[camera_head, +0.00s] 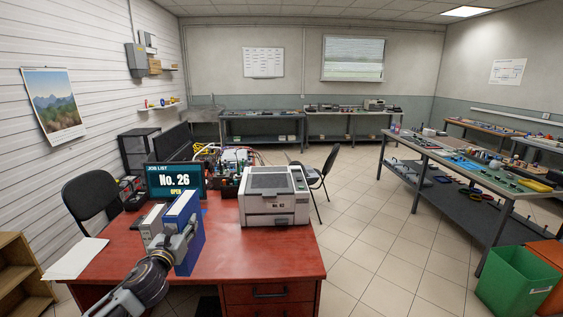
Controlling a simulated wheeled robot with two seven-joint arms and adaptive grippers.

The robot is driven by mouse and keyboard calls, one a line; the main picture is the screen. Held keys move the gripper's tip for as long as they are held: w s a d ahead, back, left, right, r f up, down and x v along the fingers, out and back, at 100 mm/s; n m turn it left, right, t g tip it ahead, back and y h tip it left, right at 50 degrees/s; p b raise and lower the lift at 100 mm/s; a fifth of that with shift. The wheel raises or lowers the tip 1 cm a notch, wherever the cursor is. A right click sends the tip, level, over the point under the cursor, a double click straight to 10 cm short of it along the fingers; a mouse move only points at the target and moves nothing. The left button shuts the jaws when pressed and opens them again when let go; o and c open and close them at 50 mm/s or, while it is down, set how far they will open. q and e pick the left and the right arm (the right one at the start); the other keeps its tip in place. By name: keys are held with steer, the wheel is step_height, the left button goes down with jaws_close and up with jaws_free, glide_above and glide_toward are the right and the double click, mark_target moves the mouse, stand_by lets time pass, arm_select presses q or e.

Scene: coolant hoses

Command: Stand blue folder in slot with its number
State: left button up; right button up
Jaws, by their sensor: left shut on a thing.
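My left gripper (182,241) comes in from the lower left and is shut on the blue folder (190,222). The folder is upright over the front left part of the red desk (255,250), its broad blue side facing right. I cannot tell whether its bottom edge touches the desk. A narrow grey-white upright thing (151,225) is just left of the folder. A screen (175,181) behind it reads "JOB LIST No. 26 OPEN". I cannot make out a number on the folder or a numbered slot. My right gripper is out of view.
A grey printer (270,203) with a small numbered label stands right of the folder. White paper (77,258) lies at the desk's left edge. Black chairs (93,202) stand left and behind. The desk front before the printer is clear. A green bin (518,282) stands far right.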

arm_select(q)
steer(key=s+d+f, duration=0.4)
steer(key=s+f, duration=0.2)
steer(key=f, duration=0.2)
steer(key=s+d+f, duration=0.4)
steer(key=s+f, duration=0.3)
steer(key=f, duration=0.1)
steer(key=shift+d, duration=0.3)
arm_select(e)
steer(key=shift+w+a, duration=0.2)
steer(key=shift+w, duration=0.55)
arm_select(q)
steer(key=shift+s, duration=0.1)
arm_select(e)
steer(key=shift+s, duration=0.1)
arm_select(q)
steer(key=shift+r, duration=0.1)
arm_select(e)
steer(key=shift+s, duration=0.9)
